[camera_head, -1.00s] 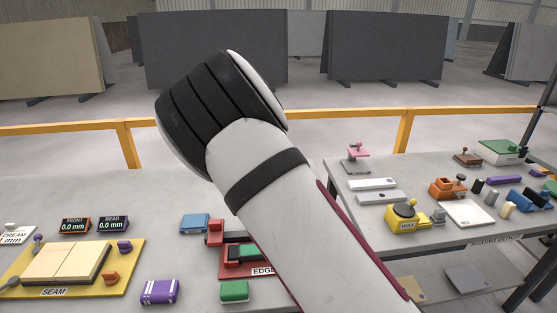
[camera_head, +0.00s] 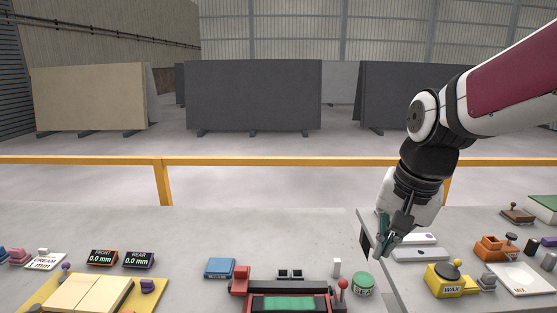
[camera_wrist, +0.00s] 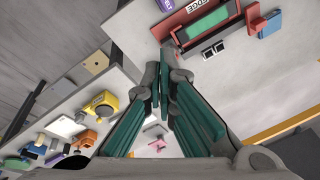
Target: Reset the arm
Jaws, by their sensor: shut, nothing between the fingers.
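My gripper (camera_head: 385,246) hangs at the right of the head view, pointing down. It is above the gap between the two grey tables, near the edge of the right one. Its teal-lined fingers also show in the wrist view (camera_wrist: 160,95), where they are closed together with nothing between them. My arm comes in from the upper right, bent at the elbow, with the forearm hanging down.
On the left table are a red edge fixture (camera_head: 240,284) with a green block (camera_head: 288,303), a green round button (camera_head: 363,284), a blue block (camera_head: 219,268) and a yellow seam board (camera_head: 40,296). The right table holds a yellow wax pot (camera_head: 444,279). A yellow rail (camera_head: 260,161) runs behind.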

